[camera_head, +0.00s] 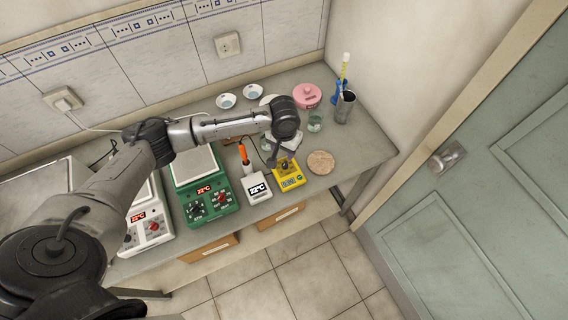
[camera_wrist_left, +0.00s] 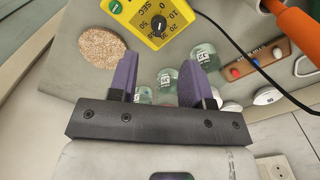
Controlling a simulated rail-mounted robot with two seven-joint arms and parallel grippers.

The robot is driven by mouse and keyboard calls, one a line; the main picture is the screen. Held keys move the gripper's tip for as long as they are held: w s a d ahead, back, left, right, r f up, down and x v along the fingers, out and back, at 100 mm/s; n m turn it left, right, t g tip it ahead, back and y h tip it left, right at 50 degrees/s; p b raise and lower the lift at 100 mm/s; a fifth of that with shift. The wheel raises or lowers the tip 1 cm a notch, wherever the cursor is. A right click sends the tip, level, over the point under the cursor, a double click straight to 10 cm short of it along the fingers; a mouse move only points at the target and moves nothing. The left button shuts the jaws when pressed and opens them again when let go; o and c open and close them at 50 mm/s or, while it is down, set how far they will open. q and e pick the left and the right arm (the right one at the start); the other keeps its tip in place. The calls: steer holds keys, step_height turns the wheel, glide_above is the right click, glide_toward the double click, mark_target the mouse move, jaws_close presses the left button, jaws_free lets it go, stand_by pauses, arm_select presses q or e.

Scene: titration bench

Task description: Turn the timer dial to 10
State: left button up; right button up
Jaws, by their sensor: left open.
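In the left wrist view the timer (camera_wrist_left: 135,13) is at the top, partly cut off by the frame. I cannot read the setting surely. My left gripper (camera_wrist_left: 157,80) is open, with two purple fingers apart and nothing between them. In the head view the left gripper (camera_head: 273,158) is close by the timer's dial end. My right gripper is not in view.
A white device with an orange-handled probe (camera_head: 257,188) stands just left of the timer. A round cork mat (camera_head: 320,162) lies right of it. A green hotplate (camera_head: 205,180) is further left. Glassware, a pink-lidded jar (camera_head: 307,95) and a cup (camera_head: 345,106) stand behind.

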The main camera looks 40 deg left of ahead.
mark_target(284, 165)
arm_select(q)
step_height(284, 165, down, 9)
steer(key=shift+f+b, duration=0.1)
steer(key=shift+b, duration=0.3)
steer(key=shift+c, duration=0.4)
jaws_close()
